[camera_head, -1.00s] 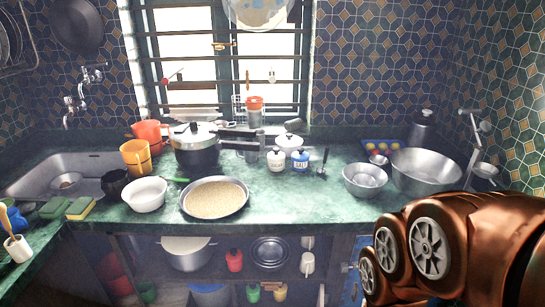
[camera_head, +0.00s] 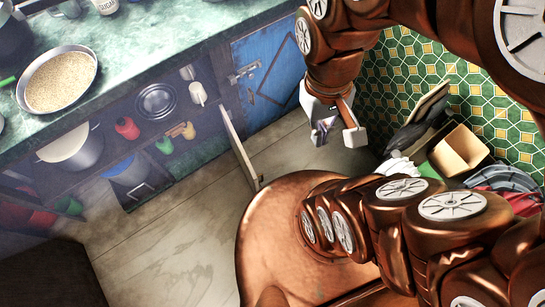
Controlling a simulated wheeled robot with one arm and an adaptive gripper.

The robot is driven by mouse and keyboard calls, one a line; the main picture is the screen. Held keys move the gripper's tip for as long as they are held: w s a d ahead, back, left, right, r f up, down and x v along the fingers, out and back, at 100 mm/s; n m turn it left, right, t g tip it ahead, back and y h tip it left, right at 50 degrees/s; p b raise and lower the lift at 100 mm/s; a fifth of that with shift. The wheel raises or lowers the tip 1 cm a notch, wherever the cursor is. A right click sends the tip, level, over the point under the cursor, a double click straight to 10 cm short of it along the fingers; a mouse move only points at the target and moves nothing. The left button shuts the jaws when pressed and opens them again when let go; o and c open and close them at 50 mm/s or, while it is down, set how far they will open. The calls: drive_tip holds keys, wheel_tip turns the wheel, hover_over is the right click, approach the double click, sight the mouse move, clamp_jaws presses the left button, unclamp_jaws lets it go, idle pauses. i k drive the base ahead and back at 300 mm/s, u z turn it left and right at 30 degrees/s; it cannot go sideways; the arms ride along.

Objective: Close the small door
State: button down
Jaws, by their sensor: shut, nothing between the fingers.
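The small door (camera_head: 240,148) under the counter stands open, seen almost edge-on as a thin pale panel jutting out over the floor. To its right, a blue door panel (camera_head: 272,72) with a metal latch (camera_head: 244,74) lies flush in the cabinet front. My gripper (camera_head: 337,133) hangs to the right of the open door, in front of the blue panel's right side. It is shut and empty, apart from the door. The door's broad faces are mostly hidden by the viewing angle.
The shelf left of the door holds a large pot (camera_head: 75,150), a red container (camera_head: 127,128) and other ware. A cardboard box (camera_head: 460,150) and clutter stand by the tiled wall at right. Bare floor (camera_head: 170,240) lies in front of the cabinet.

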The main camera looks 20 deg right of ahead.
sight(246, 157)
drive_tip(key=z, duration=0.1)
drive_tip(key=k, duration=1)
drive_tip(key=u, duration=1.3)
drive_tip(key=i, duration=0.5)
drive_tip(key=z, duration=0.05)
